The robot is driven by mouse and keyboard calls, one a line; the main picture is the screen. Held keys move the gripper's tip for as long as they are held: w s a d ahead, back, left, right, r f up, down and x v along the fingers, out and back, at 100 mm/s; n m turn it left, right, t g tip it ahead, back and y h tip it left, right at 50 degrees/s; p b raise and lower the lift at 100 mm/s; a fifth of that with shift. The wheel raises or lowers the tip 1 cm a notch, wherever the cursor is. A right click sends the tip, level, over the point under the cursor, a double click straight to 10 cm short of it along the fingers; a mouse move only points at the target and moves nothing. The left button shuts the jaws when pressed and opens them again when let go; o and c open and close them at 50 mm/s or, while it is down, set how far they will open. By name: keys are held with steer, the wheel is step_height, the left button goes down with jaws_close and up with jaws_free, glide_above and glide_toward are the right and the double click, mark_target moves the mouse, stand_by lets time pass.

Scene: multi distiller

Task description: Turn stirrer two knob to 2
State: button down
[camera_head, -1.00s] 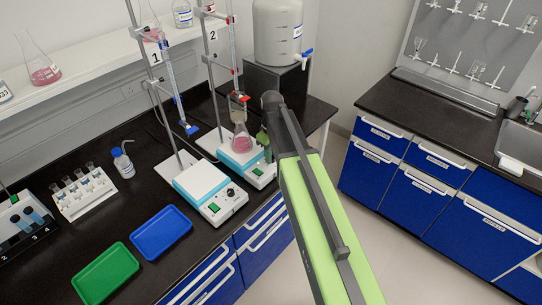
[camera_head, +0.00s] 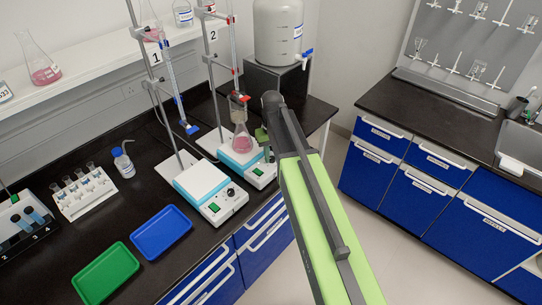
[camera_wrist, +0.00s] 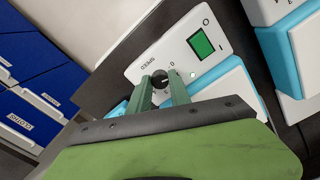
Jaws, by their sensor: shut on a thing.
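Stirrer two, a white and light-blue unit (camera_head: 237,155), stands on the black bench under the stand marked 2, with a flask of pink liquid (camera_head: 242,139) on it. In the wrist view its white front panel (camera_wrist: 144,68) shows a green switch (camera_wrist: 201,44) and the black speed knob (camera_wrist: 160,78) with a white mark. My gripper (camera_wrist: 161,87) has its two green fingers on either side of this knob and is shut on it. In the head view my arm hides the knob and part of the panel. The number the knob points to is too small to read.
Stirrer one (camera_head: 205,189) stands close by at the left, with its own knob and green switch. A blue tray (camera_head: 161,233) and a green tray (camera_head: 106,273) lie at the bench front. A dispenser tank (camera_head: 278,30) stands behind.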

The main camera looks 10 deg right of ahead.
mark_target(272, 158)
steer(key=m, duration=0.5)
steer(key=shift+s+m, duration=0.1)
steer(key=shift+m, duration=2.5)
steer(key=c, duration=1.2)
jaws_free()
steer(key=shift+r, duration=0.1)
step_height(272, 158, up, 17)
steer(key=p, duration=1.7)
steer(key=shift+r, duration=0.15)
